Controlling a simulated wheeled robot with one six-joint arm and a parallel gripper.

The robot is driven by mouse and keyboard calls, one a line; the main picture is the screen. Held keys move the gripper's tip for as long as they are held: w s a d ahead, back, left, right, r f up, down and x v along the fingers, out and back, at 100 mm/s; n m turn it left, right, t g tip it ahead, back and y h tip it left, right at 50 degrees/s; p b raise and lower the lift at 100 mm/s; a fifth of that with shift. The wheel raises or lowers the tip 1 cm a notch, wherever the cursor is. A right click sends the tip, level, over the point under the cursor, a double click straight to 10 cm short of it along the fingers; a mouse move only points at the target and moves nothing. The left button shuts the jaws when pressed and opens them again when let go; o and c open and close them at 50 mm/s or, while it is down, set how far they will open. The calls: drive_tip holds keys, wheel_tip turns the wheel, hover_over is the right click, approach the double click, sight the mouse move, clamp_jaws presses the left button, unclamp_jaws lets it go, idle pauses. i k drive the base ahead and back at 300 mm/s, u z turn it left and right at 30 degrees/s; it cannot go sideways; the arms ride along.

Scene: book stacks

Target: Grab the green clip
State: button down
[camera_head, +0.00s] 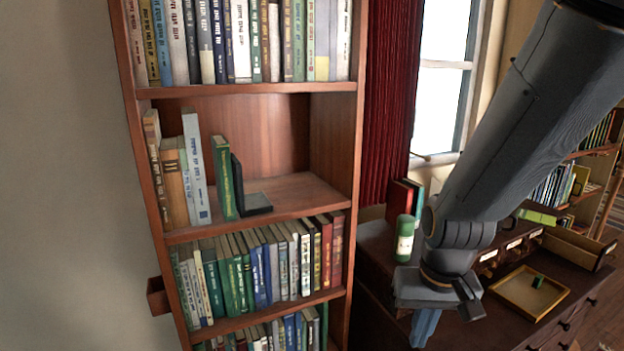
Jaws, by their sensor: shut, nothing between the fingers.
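A small dark green object (538,281), which looks like the green clip, sits in a shallow tan tray (511,290) on the dark wooden cabinet at the lower right. It is too small to make out in detail. My gripper (424,328) points down at the lower middle, left of the tray and apart from it. Its bluish fingers are together with nothing held. The fingertips run close to the bottom edge of the picture.
A green bottle with a pale label (404,240) stands on the cabinet (378,262), left of my arm, by red and green books (407,197). A bright green flat item (537,216) lies behind. A tall bookcase (230,90) fills the left.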

sight(538, 279)
drive_tip(key=k, duration=0.45)
drive_tip(key=z, duration=0.9)
drive_tip(key=i, duration=0.35)
drive_tip(key=z, duration=0.8)
drive_tip(key=k, duration=1.3)
drive_tip(key=z, duration=0.8)
drive_tip(key=i, duration=2.95)
drive_tip(key=u, duration=1.25)
drive_tip(key=i, duration=0.8)
drive_tip(key=u, duration=0.9)
